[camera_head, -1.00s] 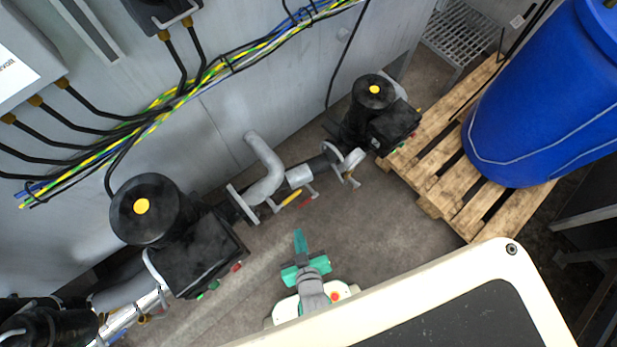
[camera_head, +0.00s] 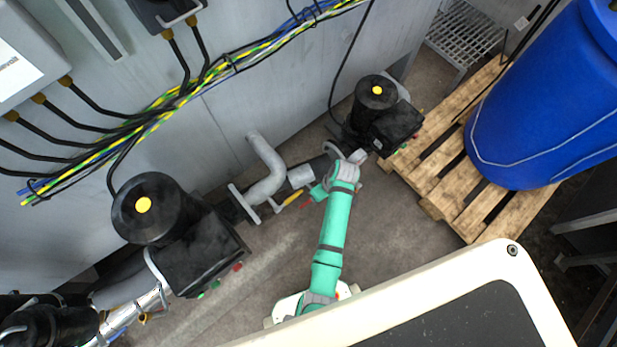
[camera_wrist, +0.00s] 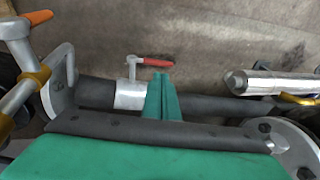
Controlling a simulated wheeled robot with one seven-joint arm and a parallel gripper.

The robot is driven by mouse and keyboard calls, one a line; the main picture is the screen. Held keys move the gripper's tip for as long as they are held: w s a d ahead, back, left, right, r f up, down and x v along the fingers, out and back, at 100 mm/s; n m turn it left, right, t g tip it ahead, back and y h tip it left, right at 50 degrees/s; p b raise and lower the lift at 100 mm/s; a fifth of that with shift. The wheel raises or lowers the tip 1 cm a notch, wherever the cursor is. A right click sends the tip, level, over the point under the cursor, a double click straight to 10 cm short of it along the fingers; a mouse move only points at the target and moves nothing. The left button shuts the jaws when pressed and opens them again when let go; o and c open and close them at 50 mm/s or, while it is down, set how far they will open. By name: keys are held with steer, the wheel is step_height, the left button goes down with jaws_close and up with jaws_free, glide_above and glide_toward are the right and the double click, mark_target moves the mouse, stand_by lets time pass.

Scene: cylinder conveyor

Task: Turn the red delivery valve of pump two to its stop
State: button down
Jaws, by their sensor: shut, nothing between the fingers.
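In the wrist view, a red valve handle (camera_wrist: 156,62) extends right from a stem on a silver collar (camera_wrist: 130,94) on a dark pipe. In the head view only a small red piece (camera_head: 305,205) shows beside my gripper. My green gripper (camera_head: 317,192) is down among the pipework between the two black pumps. In the wrist view, my gripper's fingers (camera_wrist: 163,85) are shut and empty; their tips appear just below the red handle. Contact cannot be told. The left pump (camera_head: 175,235) and right pump (camera_head: 385,115) carry no number I can read.
A yellow handle (camera_head: 292,198) sits close to my gripper. An orange handle (camera_wrist: 37,19) stands at the left of the wrist view. A grey bent pipe (camera_head: 268,165) lies beyond. A wooden pallet (camera_head: 428,185) with a blue barrel (camera_head: 540,110) stands right; bare floor lies nearer.

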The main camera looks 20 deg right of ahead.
mark_target(306, 203)
steer(key=x, duration=0.9)
steer(key=shift+w+a+f, duration=0.15)
steer(key=shift+w+f, duration=0.05)
steer(key=shift+f, duration=0.1)
